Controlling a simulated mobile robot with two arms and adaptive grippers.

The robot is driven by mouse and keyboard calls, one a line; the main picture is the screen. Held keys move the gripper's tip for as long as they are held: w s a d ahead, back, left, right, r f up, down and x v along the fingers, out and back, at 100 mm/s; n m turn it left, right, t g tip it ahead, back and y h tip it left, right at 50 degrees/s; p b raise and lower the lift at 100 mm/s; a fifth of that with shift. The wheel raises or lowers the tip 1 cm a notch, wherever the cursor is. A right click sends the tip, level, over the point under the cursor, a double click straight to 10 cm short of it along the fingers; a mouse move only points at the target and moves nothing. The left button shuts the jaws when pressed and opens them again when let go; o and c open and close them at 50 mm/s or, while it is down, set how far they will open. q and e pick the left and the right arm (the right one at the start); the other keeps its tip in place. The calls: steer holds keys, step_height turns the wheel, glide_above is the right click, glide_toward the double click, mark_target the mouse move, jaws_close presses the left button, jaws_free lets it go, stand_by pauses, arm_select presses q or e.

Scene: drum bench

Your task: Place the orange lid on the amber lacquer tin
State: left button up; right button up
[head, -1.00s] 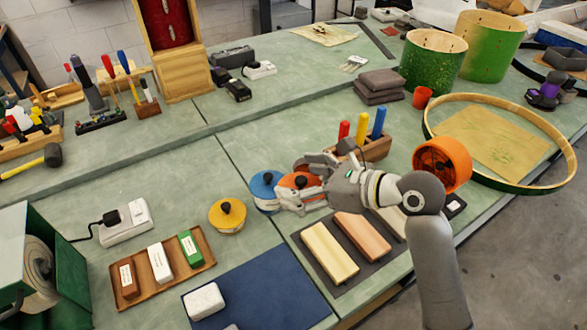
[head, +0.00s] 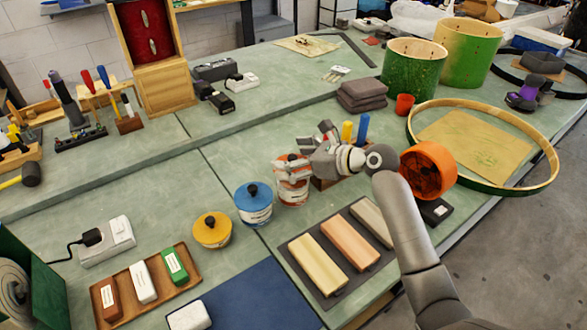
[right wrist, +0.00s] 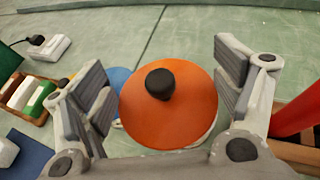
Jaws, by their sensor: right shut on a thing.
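The orange lid (right wrist: 178,105), a round disc with a black knob, sits between the fingers of my right gripper (right wrist: 165,95) in the right wrist view. In the head view my right gripper (head: 298,172) is shut at the orange lid (head: 290,158), beside the blue-lidded tin. A tin with a pale label and orange bands, which I take as the amber lacquer tin (head: 292,192), shows directly below. The gripper covers the join, so I cannot tell whether the lid is seated or just above the tin. My left gripper is not in view.
A blue-lidded tin (head: 253,203) and a yellow-lidded tin (head: 212,230) stand close at the left. A wooden block holder (head: 325,182) with coloured sticks is just behind the gripper. A dark mat (head: 296,258) with several bars lies in front.

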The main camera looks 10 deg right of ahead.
steer(key=shift+w+d+f, duration=0.2)
steer(key=shift+w+f, duration=0.55)
steer(key=shift+f, duration=0.2)
step_height(320, 180, down, 3)
steer(key=shift+w+d+f, duration=0.1)
steer(key=shift+w+f, duration=0.05)
steer(key=shift+f, duration=0.05)
steer(key=o, duration=0.8)
steer(key=shift+f, duration=0.1)
steer(key=v, duration=1.2)
